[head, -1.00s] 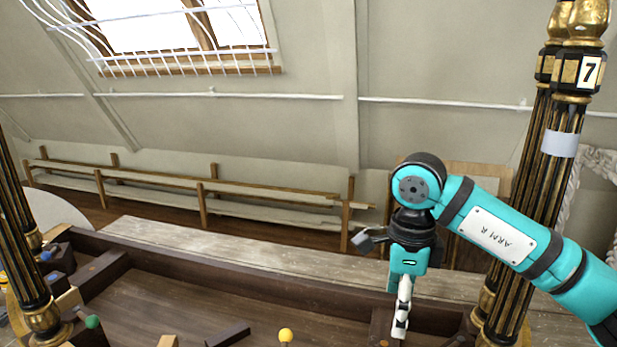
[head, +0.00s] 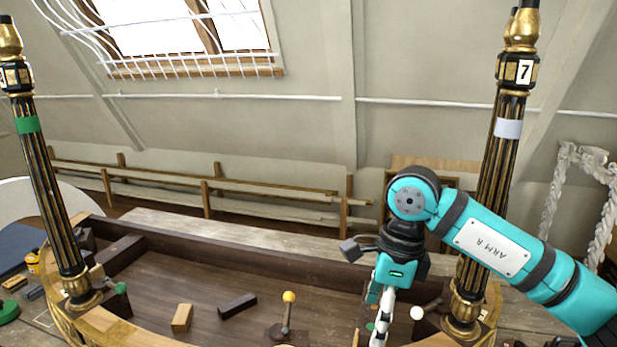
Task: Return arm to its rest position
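My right arm (head: 485,248), teal with a plate marked "ARM R", comes in from the right in the head view. Its gripper (head: 380,335) hangs down over the right part of the console, with the fingers pointing downward near the bottom edge. I see the gripper edge-on, so I cannot tell whether it is open or shut. Nothing clearly shows held in it. My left arm and gripper are not in view.
The dark wooden console (head: 250,258) has a raised rim. A black-and-gold column (head: 500,170) marked 7 stands close to my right arm; another column (head: 45,190) stands left. A yellow-knobbed lever (head: 287,312), a tan block (head: 182,318) and a dark block (head: 237,305) are inside.

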